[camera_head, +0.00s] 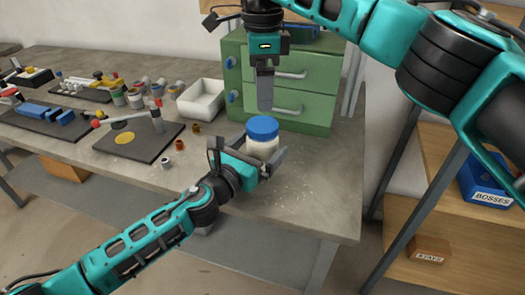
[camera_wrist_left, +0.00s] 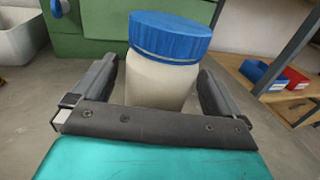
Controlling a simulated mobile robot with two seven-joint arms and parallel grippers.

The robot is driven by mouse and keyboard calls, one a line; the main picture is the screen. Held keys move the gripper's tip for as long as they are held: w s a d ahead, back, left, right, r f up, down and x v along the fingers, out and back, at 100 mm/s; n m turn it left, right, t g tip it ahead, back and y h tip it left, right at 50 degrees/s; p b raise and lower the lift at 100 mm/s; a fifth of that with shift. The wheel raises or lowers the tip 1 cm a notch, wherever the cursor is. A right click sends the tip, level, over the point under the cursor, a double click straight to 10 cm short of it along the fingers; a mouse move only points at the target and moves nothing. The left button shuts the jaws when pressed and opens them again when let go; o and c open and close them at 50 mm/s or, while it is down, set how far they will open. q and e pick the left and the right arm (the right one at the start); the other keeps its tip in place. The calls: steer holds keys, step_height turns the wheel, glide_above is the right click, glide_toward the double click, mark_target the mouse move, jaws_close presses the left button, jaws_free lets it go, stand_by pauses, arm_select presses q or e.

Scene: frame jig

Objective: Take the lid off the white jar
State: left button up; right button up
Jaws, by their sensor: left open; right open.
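The white jar (camera_head: 262,148) stands upright on the workbench with its blue lid (camera_head: 262,127) on top. My left gripper (camera_head: 268,160) is open, with its fingers on either side of the jar's body. In the left wrist view the jar (camera_wrist_left: 158,82) is between the two open fingers (camera_wrist_left: 155,90), with gaps at both sides, and the blue lid (camera_wrist_left: 170,36) sits above finger height. My right gripper (camera_head: 265,95) points down above and slightly behind the lid, apart from it. Its two fingers overlap in the head view.
A green drawer cabinet (camera_head: 305,75) stands close behind the jar. A white bin (camera_head: 202,99) and a dark board with a yellow disc (camera_head: 138,138) lie to the left. The bench (camera_head: 320,190) is clear to the jar's right and front. Shelves with a blue bin (camera_head: 485,180) are at right.

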arm_select(q)
steer(key=shift+w+d, duration=0.3)
steer(key=shift+w, duration=0.15)
steer(key=shift+c, duration=0.5)
